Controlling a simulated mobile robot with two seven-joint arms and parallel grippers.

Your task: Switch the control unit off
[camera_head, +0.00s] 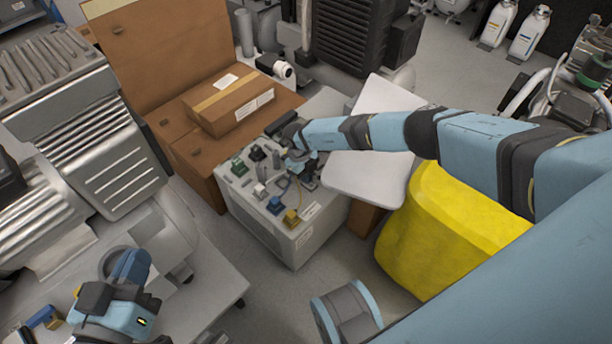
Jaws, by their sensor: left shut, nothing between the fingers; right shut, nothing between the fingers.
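The control unit (297,240) is a pale grey box on the floor in the middle of the head view. Several small coloured blocks and knobs sit on its top, including a green one (239,167), a blue one (275,205) and a yellow one (292,217). My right arm reaches in from the right, and my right gripper (306,178) is shut and empty at the right part of the unit's top. Whether it touches a switch cannot be told, and it hides part of the top. My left gripper (118,306) is shut and empty at lower left, away from the unit.
An open cardboard box (165,50) with a smaller carton (228,103) stands behind the unit. A large metal compressor (100,150) is at left. A yellow object (440,235) and a white panel (365,180) lie right of the unit.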

